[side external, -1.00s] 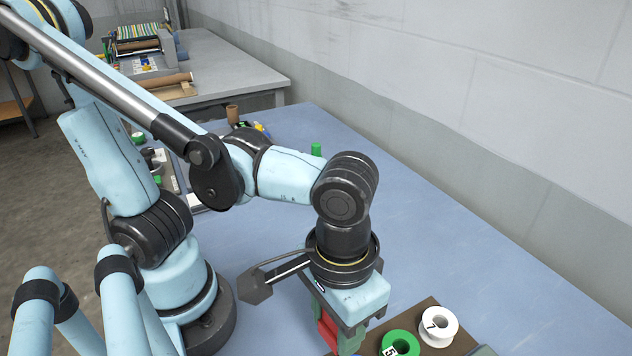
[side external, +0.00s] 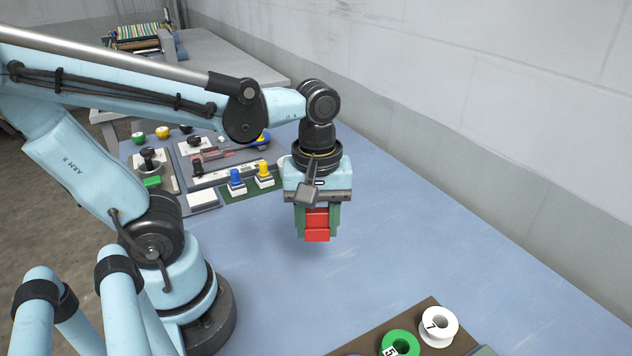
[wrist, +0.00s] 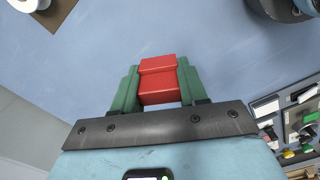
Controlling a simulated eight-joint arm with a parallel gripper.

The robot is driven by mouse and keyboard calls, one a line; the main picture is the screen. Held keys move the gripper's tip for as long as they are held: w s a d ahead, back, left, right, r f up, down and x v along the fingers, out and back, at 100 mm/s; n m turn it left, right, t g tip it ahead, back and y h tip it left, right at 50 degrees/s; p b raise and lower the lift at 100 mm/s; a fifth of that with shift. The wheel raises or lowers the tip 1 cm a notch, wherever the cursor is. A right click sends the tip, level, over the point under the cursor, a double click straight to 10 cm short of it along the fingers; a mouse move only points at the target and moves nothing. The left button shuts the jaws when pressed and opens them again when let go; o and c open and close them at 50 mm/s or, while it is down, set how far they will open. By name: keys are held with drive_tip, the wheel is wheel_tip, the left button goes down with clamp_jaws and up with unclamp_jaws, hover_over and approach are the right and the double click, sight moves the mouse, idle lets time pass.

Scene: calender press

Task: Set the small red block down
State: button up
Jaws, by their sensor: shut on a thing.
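The small red block (side external: 317,226) is held between the green fingers of my gripper (side external: 318,230), above the blue table in the side external view. In the wrist view the red block (wrist: 159,80) sits between the two green fingertips of my gripper (wrist: 158,82), with a finger on either side. The block appears clear of the table, with a faint shadow beneath it. How high it hangs is hard to tell.
A brown board (side external: 437,304) with numbered spools, green (side external: 401,341) and white (side external: 440,326), lies at the front right. Control panels with blue (side external: 236,177) and yellow (side external: 264,170) buttons stand at the back left. The blue table (side external: 420,240) is bare around the gripper.

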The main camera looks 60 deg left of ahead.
drive_tip(key=s+a+n, duration=0.1)
drive_tip(key=a+n, duration=0.4)
drive_tip(key=a, duration=0.3)
hover_over(262, 224)
wheel_tip(262, 224, down, 7)
drive_tip(key=shift+r, duration=0.1)
drive_tip(key=shift+f, duration=2.05)
drive_tip(key=shift+f, duration=0.2)
drive_tip(key=o, duration=1)
drive_tip(key=shift+r, duration=0.1)
